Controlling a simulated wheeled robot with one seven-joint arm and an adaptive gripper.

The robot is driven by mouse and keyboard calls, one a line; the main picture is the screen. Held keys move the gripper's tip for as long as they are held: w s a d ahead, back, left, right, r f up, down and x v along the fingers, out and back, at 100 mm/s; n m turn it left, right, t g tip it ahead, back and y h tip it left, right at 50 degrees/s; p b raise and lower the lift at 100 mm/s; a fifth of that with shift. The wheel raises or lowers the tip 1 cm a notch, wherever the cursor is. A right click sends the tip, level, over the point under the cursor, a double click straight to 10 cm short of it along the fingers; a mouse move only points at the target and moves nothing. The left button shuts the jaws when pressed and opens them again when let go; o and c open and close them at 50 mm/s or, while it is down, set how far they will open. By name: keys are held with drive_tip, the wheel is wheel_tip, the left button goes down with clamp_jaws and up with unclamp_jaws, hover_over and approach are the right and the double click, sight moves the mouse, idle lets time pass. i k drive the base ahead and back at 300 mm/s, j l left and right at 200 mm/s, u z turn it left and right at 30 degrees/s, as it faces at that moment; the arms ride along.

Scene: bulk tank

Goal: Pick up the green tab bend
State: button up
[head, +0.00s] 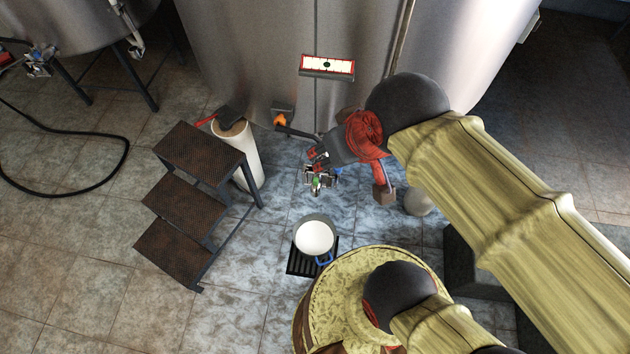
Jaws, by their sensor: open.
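A small green spot (316,183), which looks like the green tab bend, shows low in front of the big steel tank in the head view. Its shape is too small to make out. My gripper (319,180) is right at it, open, with small metallic parts around the green. I cannot tell whether the fingers touch the bend or only surround it. My wrist and arm come in from the right and hide part of the tank's foot behind.
A pot of white liquid (314,237) with a blue handle stands on a black grate (298,262) just below the gripper. Rusty steps (193,195) and a white post (246,160) stand to the left. The steel tank (270,50) closes off the back.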

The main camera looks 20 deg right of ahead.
sight(316, 180)
drive_tip(key=k+l+z, duration=0.25)
drive_tip(key=z, duration=0.25)
drive_tip(key=k+l+z, duration=0.5)
drive_tip(key=i+j, duration=0.1)
